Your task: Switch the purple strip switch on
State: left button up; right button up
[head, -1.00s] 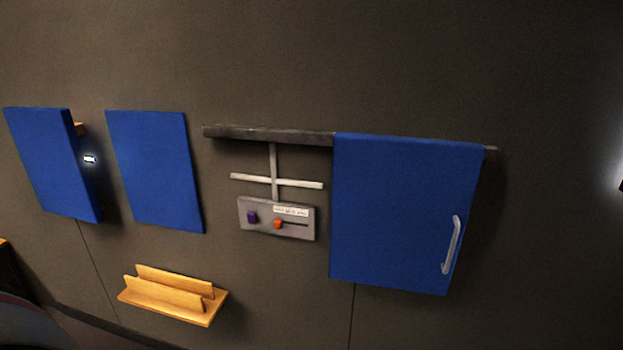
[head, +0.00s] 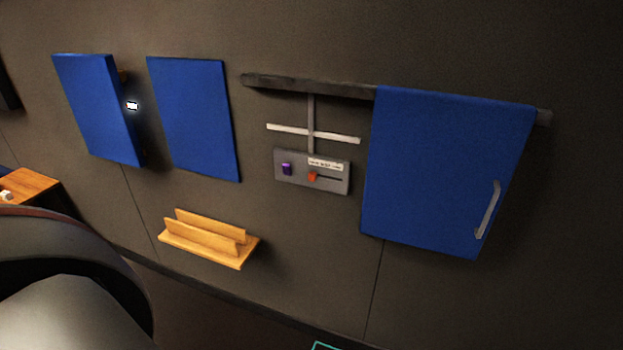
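A small grey panel (head: 330,184) is fixed to the dark wall, under a pale cross-shaped bracket. The purple switch (head: 287,169) sits at the panel's left end. An orange-red knob (head: 312,176) sits to its right, at the left end of a dark horizontal slot. A white label (head: 325,164) with writing too small to read is above the slot. The switch's on or off state cannot be told at this size. Neither gripper shows in the head view; a rounded dark and grey part, probably of my arm, fills the lower left corner.
A blue sliding door (head: 440,170) with a grey handle (head: 488,210) hangs from a dark rail (head: 305,86) right of the panel. Two more blue panels are on the wall at left. A wooden shelf (head: 210,240) juts out below. A wooden surface (head: 28,186) stands at far left.

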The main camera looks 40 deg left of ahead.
aim_at(286, 169)
jog(key=u, duration=1.3)
